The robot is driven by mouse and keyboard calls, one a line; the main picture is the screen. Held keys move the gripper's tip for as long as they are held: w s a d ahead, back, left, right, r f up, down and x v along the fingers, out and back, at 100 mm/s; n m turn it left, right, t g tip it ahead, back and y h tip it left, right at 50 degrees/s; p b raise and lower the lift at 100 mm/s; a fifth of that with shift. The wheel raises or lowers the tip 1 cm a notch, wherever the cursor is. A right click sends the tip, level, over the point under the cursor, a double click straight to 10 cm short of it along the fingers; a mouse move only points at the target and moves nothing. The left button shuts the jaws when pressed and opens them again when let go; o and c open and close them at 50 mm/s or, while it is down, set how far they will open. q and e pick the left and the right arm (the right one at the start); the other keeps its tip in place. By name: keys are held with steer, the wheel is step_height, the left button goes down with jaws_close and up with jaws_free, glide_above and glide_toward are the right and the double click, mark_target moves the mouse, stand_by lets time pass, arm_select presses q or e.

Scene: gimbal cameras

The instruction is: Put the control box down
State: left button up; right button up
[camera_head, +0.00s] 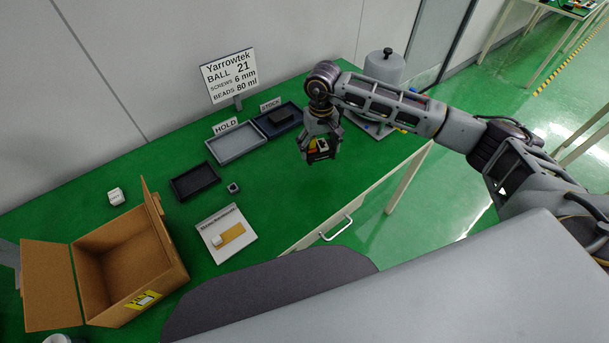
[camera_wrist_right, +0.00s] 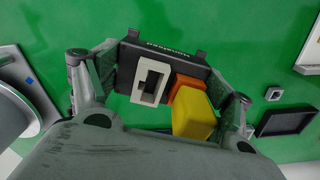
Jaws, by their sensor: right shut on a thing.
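The control box (camera_head: 320,151) is a small dark box with yellow, orange and white parts on its face. In the right wrist view the control box (camera_wrist_right: 130,72) shows a white frame-shaped part and yellow and orange blocks. My right gripper (camera_head: 322,152) is shut on it and holds it over the green table (camera_head: 290,190), near the table's right side. In the right wrist view the gripper's fingers (camera_wrist_right: 170,85) stand on both sides of the box. I cannot tell the exact height above the table. My left gripper is not in view.
A grey HOLD tray (camera_head: 236,144) and a dark STOCK tray (camera_head: 278,120) lie left of the box. A black tray (camera_head: 194,182), small cube (camera_head: 233,188), instruction card (camera_head: 226,232) and open carton (camera_head: 128,262) lie farther left. A grey canister (camera_head: 384,68) stands behind the arm.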

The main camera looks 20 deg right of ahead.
steer(key=shift+d+f, duration=0.1)
steer(key=shift+f, duration=0.05)
steer(key=shift+s+a+f, duration=0.2)
steer(key=shift+a+f, duration=0.2)
steer(key=shift+f, duration=0.05)
steer(key=shift+s+a+f+n, duration=0.15)
steer(key=shift+s+a, duration=0.05)
steer(key=shift+a, duration=0.7)
steer(key=shift+s+a+f+n, duration=0.1)
steer(key=shift+s+a+n, duration=0.1)
steer(key=shift+a, duration=0.65)
steer(key=m, duration=1.1)
steer(key=a+r+m, duration=0.1)
steer(key=m, duration=0.9)
steer(key=r+m, duration=0.1)
steer(key=m, duration=1)
steer(key=shift+w+a+r+m, duration=0.15)
steer(key=shift+a+r+m, duration=0.1)
steer(key=shift+a+m, duration=0.15)
